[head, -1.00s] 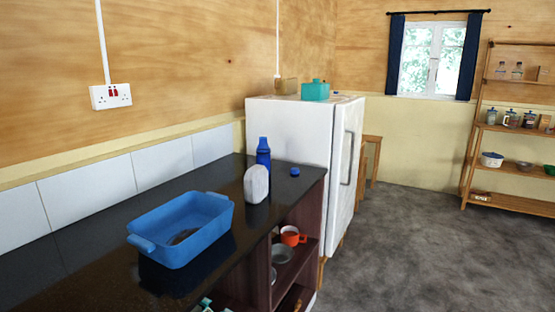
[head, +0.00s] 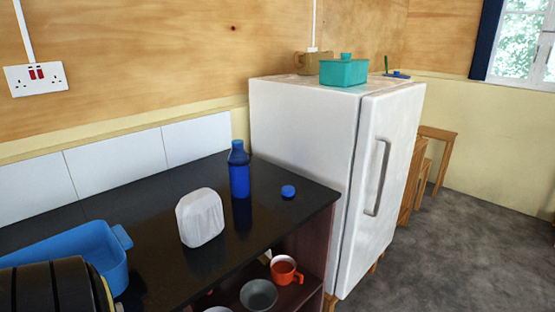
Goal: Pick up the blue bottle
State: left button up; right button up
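The blue bottle (head: 239,173) stands upright on the black countertop (head: 150,218), near its back edge and close to the fridge. A dark part of my arm shows at the lower left, over the blue tray. Neither gripper's fingers are in view.
A blue tray (head: 78,248) sits on the counter at left. The white fridge (head: 300,130) stands right of the counter, with a teal box (head: 344,72) on top. An orange mug (head: 286,270) and a bowl (head: 258,295) are on the shelf below.

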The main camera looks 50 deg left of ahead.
aim_at(238, 158)
jog(key=i, duration=0.65)
jog(key=u, duration=2.7)
